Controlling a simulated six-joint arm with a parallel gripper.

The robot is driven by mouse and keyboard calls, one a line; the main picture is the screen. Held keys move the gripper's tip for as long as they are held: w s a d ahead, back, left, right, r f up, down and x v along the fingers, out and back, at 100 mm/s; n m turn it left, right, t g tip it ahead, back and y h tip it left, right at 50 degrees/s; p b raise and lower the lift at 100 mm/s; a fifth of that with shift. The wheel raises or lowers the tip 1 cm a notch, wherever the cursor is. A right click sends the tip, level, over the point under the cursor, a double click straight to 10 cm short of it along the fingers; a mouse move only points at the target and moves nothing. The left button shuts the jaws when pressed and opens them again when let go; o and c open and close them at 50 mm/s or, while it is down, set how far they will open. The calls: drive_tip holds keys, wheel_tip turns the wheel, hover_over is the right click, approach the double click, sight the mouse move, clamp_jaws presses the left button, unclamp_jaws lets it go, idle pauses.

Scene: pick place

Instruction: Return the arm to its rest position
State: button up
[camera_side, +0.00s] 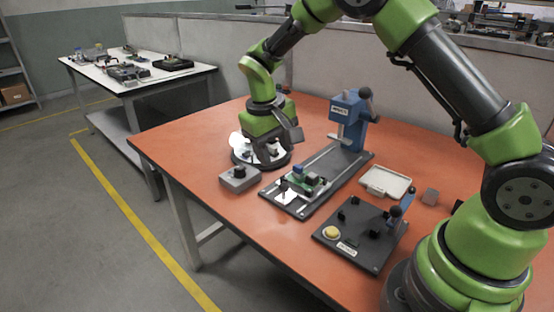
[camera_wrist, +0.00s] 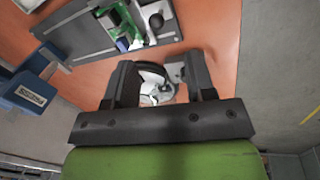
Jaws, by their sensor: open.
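My gripper (camera_side: 268,148) is above the left part of the orange table in the side view, pointing down over a round dark holder (camera_side: 244,158) with a white disc-like part. In the wrist view my gripper (camera_wrist: 160,75) has its two dark fingers apart. The white and dark round holder (camera_wrist: 152,78) shows in the gap between and beyond them. I see nothing clamped by the fingers. The side view does not show whether the fingers touch the holder, as the gripper hides part of it.
A grey box with a black knob (camera_side: 240,179) stands close to the gripper. A long dark fixture (camera_side: 326,172) carries green parts and a blue press (camera_side: 348,118).

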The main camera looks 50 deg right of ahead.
drive_tip(key=s+a+r+m+t+y, duration=0.1)
drive_tip(key=s+r+t+y, duration=0.15)
drive_tip(key=s+r, duration=0.5)
drive_tip(key=s+a+r+t+y, duration=0.1)
drive_tip(key=s+a+r+t, duration=0.15)
drive_tip(key=s+r, duration=0.55)
drive_tip(key=s+r+t, duration=0.1)
drive_tip(key=s+t, duration=0.1)
drive_tip(key=s, duration=0.4)
drive_tip(key=shift+s+a+r+m+t+y, duration=0.3)
drive_tip(key=shift+a+r+m+y, duration=0.05)
drive_tip(key=shift+a+m, duration=0.1)
